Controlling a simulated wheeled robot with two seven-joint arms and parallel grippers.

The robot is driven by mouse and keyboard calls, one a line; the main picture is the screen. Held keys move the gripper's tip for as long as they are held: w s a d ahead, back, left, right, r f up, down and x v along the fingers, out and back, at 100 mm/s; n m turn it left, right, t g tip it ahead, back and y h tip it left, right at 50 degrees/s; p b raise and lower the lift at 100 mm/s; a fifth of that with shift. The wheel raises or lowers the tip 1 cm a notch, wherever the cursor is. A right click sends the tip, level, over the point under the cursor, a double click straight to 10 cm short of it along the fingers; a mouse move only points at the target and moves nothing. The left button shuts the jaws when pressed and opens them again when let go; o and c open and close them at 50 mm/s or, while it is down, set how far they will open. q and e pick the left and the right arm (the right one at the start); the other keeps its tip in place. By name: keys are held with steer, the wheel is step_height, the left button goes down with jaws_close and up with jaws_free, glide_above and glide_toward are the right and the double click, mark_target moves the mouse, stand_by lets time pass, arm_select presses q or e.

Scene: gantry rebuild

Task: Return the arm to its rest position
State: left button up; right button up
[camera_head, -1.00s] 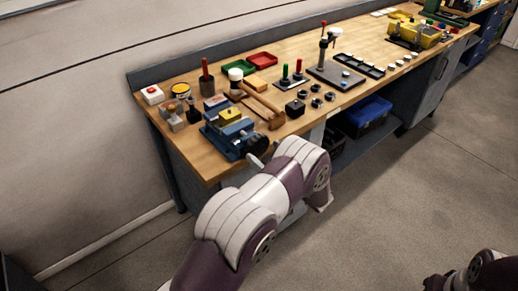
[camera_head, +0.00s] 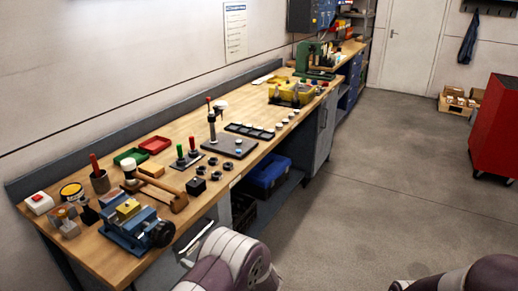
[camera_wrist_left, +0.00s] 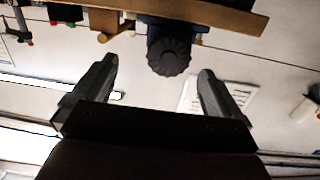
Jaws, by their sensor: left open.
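My left arm (camera_head: 232,262) comes in at the bottom of the head view, beside the front edge of the workbench. Its gripper is hard to make out there. In the left wrist view my left gripper (camera_wrist_left: 156,84) is open, with its two dark fingers wide apart and nothing between them. The round dark knob of the blue vise (camera_wrist_left: 169,56) shows beyond the fingers, apart from them. Part of my right arm (camera_head: 465,277) shows at the bottom right of the head view; its gripper is out of view.
The wooden workbench (camera_head: 98,258) runs along the wall. The blue vise (camera_head: 128,226) stands near its front edge, by a wooden mallet (camera_head: 160,185). A blue bin (camera_head: 266,174) sits on the shelf below. A red cabinet (camera_head: 497,130) stands far right. The floor between is clear.

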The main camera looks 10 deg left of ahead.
arm_select(q)
steer(key=w+d+f+m+t+h, duration=0.2)
steer(key=d+f+m+h, duration=0.3)
steer(key=d+f+h, duration=0.35)
steer(key=s+d+m+g+h, duration=0.2)
steer(key=s+d+m+h, duration=0.15)
steer(key=h, duration=0.25)
steer(key=s+a+r+m+g+h, duration=0.1)
steer(key=s+r+m+g, duration=0.15)
steer(key=s, duration=0.55)
steer(key=s+a+r+m+g+h, duration=0.1)
steer(key=s+r+g, duration=0.2)
steer(key=s, duration=0.5)
steer(key=s+a+r+y, duration=0.1)
steer(key=s+a+r, duration=0.5)
steer(key=r, duration=0.1)
steer(key=shift+s+r+m, duration=0.15)
steer(key=shift+r+m, duration=0.1)
steer(key=shift+m, duration=0.05)
